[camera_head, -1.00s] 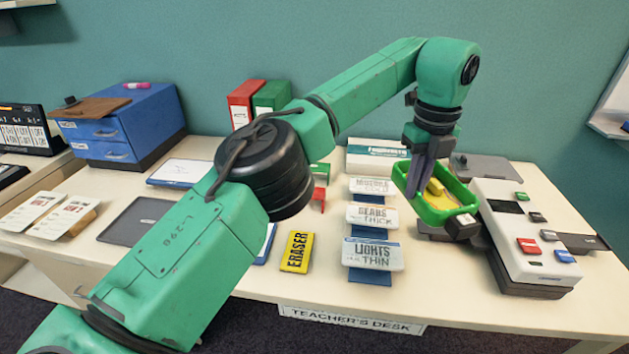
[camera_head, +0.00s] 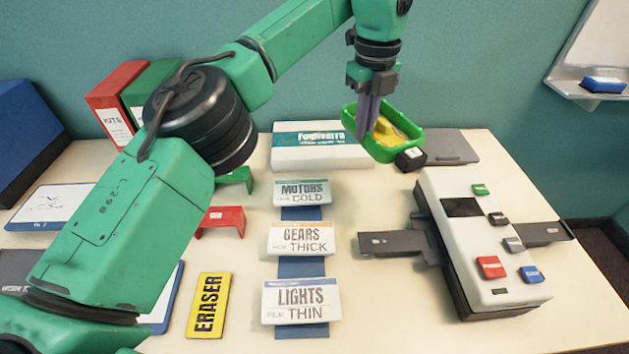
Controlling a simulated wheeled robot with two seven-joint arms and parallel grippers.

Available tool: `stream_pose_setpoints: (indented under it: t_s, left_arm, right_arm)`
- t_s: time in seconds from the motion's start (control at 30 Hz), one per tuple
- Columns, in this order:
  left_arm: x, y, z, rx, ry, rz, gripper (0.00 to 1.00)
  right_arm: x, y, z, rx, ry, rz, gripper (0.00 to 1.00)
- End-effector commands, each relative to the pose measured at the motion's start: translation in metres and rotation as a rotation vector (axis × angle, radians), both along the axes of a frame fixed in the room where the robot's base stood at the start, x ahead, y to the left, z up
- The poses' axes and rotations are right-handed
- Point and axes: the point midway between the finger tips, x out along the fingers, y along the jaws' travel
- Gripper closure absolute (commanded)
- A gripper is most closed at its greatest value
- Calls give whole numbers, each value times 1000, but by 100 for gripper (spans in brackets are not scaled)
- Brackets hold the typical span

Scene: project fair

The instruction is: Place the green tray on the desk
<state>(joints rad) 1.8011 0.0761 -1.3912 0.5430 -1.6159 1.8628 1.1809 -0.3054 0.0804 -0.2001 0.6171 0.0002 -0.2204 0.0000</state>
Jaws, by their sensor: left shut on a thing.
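The green tray (camera_head: 388,154) is a small open bin with a yellow thing (camera_head: 392,131) inside it. My left gripper (camera_head: 366,130) points down and is shut on the tray's near left wall. The tray looks held above the desk (camera_head: 385,312), in front of the white box at the back; its exact height is hard to tell. The desk is a pale table. My right gripper is not in view.
A white device with coloured buttons (camera_head: 462,213) stands right of the tray. A small black block (camera_head: 410,159) is close to the tray. Label cards (camera_head: 301,302) line the middle. A yellow eraser (camera_head: 209,305) lies left. Bare desk lies between cards and device.

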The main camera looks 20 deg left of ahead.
Motion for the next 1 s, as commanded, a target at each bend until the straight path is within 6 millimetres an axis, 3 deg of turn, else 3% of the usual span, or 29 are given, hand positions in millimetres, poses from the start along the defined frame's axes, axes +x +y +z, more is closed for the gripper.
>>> stream_pose_setpoints:
  t_s: [0.13,0.4,0.5,0.77,0.9,1.0]
  left_arm:
    - [0,1,-34,0,4,-1,100]
    - [-1,1,-115,0,5,0,100]
    - [0,0,-136,-1,3,0,100]
    - [0,0,-166,-1,2,1,100]
    - [0,0,-193,0,3,2,100]
    - [0,0,-199,-1,-1,1,100]
  right_arm:
    - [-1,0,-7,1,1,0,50]
    - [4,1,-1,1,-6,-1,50]
    - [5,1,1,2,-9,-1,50]
    - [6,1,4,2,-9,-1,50]
    - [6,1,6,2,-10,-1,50]
    - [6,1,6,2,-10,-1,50]
